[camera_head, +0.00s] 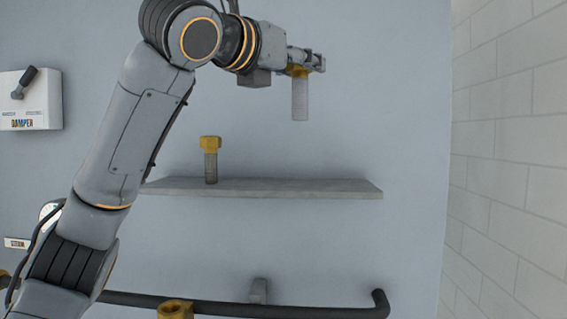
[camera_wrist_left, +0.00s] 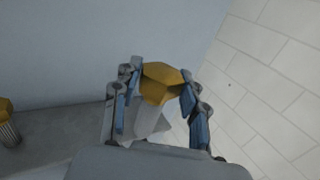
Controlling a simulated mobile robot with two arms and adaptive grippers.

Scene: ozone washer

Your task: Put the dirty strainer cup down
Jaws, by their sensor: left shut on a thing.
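My left gripper (camera_head: 313,62) is shut on a strainer cup (camera_head: 300,98) with a brass hexagonal head and a grey ribbed body. The cup hangs upright, head up, in the air above the right part of the grey shelf (camera_head: 300,188), clear of it. In the left wrist view its brass head (camera_wrist_left: 161,80) sits between the two fingers. A second strainer cup (camera_head: 210,160) with a darker body stands upright on the shelf to the left. It also shows at the left edge of the wrist view (camera_wrist_left: 7,118). My right gripper is not in view.
The shelf is bare right of the standing cup. Below runs a dark pipe rail (camera_head: 330,310) with a brass fitting (camera_head: 175,309) in front. A white damper box (camera_head: 31,100) is on the wall at left. A pale block wall (camera_head: 510,150) stands at right.

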